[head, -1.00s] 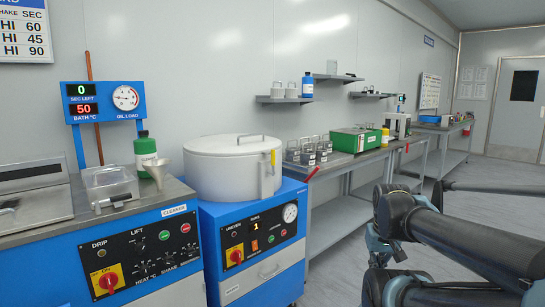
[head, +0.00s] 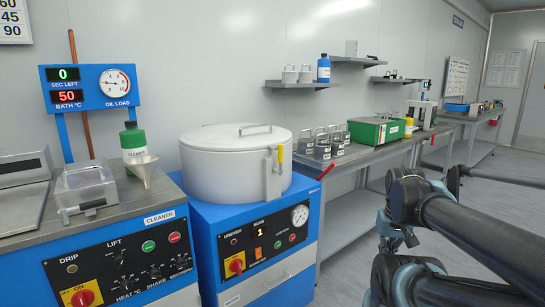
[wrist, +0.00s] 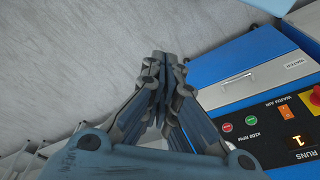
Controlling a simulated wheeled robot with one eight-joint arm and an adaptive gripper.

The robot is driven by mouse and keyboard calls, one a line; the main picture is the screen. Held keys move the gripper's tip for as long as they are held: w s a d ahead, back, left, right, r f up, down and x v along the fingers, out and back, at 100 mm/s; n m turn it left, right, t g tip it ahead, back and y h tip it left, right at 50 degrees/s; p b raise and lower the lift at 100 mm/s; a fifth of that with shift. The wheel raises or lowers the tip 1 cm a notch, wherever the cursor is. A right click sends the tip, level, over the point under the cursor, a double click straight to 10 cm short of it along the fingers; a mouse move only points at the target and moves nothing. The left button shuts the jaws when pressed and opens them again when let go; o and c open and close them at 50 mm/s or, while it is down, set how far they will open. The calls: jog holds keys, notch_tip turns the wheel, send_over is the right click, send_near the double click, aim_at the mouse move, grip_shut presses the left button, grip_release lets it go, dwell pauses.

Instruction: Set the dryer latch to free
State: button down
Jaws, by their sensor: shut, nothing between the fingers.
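The dryer is a round, pale grey drum (head: 225,185) with a closed lid (head: 235,135), set on a blue cabinet. Its latch (head: 273,175) is an upright grey piece with a yellow tip (head: 281,153) on the drum's front right side. The latch is not in the wrist view. My gripper (wrist: 161,58) shows in the wrist view with its fingers together and empty. It is apart from the dryer, with the blue cabinet's front panel (wrist: 265,125) to its right. In the head view only my arm shows at the right, and the gripper cannot be made out.
The cleaner unit (head: 125,260) with its clear box, green bottle (head: 133,140) and funnel stands left of the dryer. A bench (head: 365,155) with small grey holders and a green box (head: 378,131) runs off to the right.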

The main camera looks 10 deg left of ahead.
jog(key=w+a+r+n+t+h, duration=0.1)
jog(key=w+a+r+n+h, duration=0.1)
jog(key=w+a+r+n, duration=0.5)
jog(key=w+a+r+n+h, duration=0.2)
jog(key=w+a+r+n, duration=0.2)
jog(key=a+r+n, duration=0.7)
jog(key=s+a+r+n+t, duration=0.25)
jog(key=a+r+n, duration=0.35)
jog(key=a, duration=0.6)
jog(key=s+a+r+n+t, duration=0.25)
jog(key=a+r+n, duration=0.35)
jog(key=a, duration=0.6)
send_near(279, 162)
notch_tip(279, 162, down, 3)
jog(key=w, duration=0.2)
jog(key=shift+w+d+f, duration=0.15)
jog(key=shift+w+d, duration=0.4)
